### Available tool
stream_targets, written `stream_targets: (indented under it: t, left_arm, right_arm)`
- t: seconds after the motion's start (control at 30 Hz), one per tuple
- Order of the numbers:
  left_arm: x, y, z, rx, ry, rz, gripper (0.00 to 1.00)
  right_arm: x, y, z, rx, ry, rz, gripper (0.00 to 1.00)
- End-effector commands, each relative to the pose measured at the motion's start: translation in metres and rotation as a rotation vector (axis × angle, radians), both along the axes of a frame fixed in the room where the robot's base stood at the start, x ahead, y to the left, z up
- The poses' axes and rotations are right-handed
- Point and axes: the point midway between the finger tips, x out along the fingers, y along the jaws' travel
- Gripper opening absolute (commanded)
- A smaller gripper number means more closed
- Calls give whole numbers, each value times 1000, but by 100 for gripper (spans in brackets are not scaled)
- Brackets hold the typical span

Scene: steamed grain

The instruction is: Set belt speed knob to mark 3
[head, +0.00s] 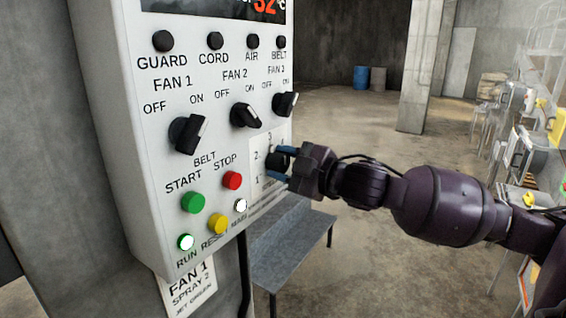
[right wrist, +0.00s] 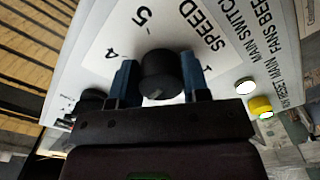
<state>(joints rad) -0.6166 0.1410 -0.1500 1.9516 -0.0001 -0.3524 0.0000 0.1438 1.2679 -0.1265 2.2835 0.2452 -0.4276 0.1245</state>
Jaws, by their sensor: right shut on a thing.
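The belt speed knob (head: 276,161) is a round black knob on a white scale plate (head: 257,150) at the lower right of the control panel. My right gripper (head: 281,165) is shut on it, with a blue finger on either side. In the right wrist view the knob (right wrist: 160,72) sits between the two fingers. The scale there shows SPEED and the marks 5, 4 and part of a 1. A small pale patch shows on the knob's near side. I cannot tell which mark the knob points to. My left gripper is not in view.
The panel (head: 140,120) also carries black fan switches (head: 188,133), a green button (head: 193,202), a red button (head: 232,180) and a yellow button (head: 218,224). A grey metal table (head: 290,235) stands below. Open floor lies behind, with a concrete pillar (head: 418,70).

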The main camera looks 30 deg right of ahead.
Motion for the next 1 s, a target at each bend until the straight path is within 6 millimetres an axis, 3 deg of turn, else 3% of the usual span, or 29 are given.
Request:
stream_targets:
  t: [0.73,0.77,0.8,0.9,1.0]
  left_arm:
    - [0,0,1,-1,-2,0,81]
    - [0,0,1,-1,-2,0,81]
    - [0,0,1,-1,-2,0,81]
    - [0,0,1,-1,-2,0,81]
    - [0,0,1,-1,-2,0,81]
  right_arm:
    - [0,0,0,85,35,0,19]
    - [0,0,0,85,35,0,44]
    - [0,0,0,85,35,0,50]
    - [0,0,0,84,35,0,65]
    - [0,0,0,84,35,0,67]
